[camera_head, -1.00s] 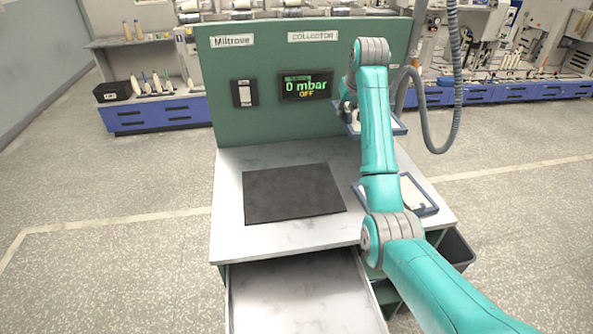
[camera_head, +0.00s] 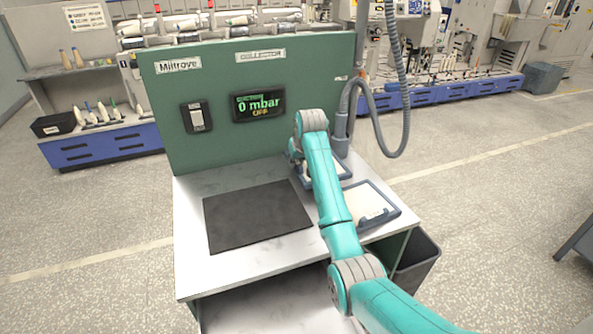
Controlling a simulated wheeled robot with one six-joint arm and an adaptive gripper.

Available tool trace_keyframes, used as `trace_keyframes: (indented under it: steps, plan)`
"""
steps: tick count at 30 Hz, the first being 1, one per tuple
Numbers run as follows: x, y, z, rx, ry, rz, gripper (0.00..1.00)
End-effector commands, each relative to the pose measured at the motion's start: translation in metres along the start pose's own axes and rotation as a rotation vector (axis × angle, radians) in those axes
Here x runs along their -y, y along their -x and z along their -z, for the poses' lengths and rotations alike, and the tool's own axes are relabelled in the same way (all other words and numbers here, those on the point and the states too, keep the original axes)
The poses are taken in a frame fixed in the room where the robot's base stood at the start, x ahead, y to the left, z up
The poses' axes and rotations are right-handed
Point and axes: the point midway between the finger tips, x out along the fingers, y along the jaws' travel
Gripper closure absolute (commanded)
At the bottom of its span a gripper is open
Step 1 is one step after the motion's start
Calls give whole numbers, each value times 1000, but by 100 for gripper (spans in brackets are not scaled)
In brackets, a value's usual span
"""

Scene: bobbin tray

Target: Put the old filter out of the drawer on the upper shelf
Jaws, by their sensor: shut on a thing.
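My gripper (camera_head: 297,164) is at the back right of the worktop, near the green panel, partly hidden by my teal arm. I cannot tell whether this filter touches the worktop. A second blue-framed filter (camera_head: 378,190), with a pale face, lies at the right of the worktop. Nothing visible marks which filter is old. I cannot make out the upper shelf.
A dark mat (camera_head: 255,216) lies on the left of the white worktop (camera_head: 190,262). The green panel (camera_head: 215,150) stands behind, its display (camera_head: 259,105) reading 0 mbar OFF. A grey hose (camera_head: 395,140) hangs at right; a dark bin (camera_head: 418,262) stands beside the unit.

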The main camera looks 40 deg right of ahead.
Motion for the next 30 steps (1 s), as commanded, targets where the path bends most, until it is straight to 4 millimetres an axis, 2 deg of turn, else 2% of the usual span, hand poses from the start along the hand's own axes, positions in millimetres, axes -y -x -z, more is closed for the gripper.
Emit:
trace_keyframes:
  steps: [9, 20, 21, 24, 30]
  plan:
    - [1, -30, -18, 2, 0, 0, 100]
    - [1, -34, -20, 0, 0, 0, 100]
    - [1, -35, -20, 1, 0, 0, 77]
    - [1, -34, -20, 1, 0, 0, 57]
    - [1, -34, -20, 1, 0, 0, 57]
